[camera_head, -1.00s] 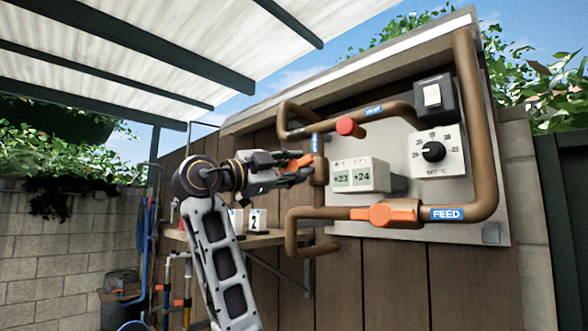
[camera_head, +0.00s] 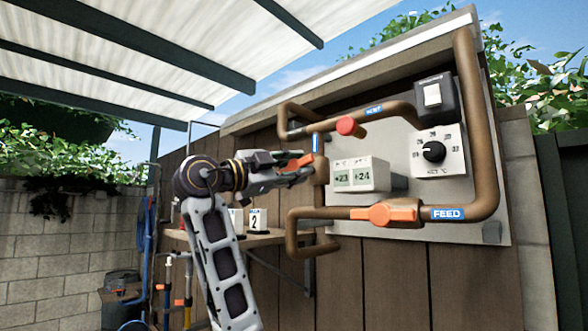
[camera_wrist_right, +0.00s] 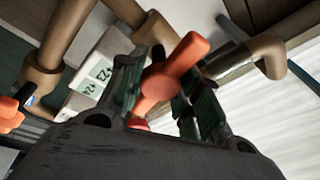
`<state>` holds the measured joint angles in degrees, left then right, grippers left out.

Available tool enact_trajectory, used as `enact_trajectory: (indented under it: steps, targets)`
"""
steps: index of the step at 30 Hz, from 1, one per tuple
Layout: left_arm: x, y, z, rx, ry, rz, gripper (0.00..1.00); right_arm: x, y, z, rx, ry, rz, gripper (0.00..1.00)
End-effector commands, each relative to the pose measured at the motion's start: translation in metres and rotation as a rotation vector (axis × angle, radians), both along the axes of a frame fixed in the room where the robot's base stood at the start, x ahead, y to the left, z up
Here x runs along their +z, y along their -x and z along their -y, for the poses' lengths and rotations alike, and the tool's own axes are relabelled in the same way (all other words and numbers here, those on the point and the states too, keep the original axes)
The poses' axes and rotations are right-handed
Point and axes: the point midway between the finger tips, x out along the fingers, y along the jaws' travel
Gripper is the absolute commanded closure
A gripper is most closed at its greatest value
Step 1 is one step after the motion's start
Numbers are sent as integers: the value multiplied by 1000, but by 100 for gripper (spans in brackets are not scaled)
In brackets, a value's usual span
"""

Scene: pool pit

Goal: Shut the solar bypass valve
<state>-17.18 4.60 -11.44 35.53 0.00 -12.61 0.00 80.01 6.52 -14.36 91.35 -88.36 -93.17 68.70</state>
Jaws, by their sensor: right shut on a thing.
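The bypass valve's orange lever (camera_head: 299,162) sits on the short vertical pipe (camera_head: 320,172) with a blue label at the left of the board. It lies roughly crosswise to that pipe. My right gripper (camera_head: 303,174) is at this lever and partly hides it. In the right wrist view the orange lever (camera_wrist_right: 172,75) lies between the two dark fingers (camera_wrist_right: 160,92), which are shut on it; the lever's end sticks out past them to the upper right. The valve body behind is mostly hidden. My left gripper is not in view.
A wooden shelf (camera_head: 246,240) with number cards is below my right arm.

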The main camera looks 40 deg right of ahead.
Motion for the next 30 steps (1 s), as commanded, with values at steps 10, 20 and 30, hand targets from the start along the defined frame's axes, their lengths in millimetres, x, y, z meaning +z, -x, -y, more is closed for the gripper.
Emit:
enact_trajectory:
  steps: [10, 20, 30]
  targets:
    - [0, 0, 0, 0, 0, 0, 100, 0, 0, 0, -1, 1, 0, 59]
    - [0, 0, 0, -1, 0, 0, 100, 0, 0, 0, -1, 1, 0, 44]
    - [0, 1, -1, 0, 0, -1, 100, -2, -1, -9, 1, -1, 0, 44]
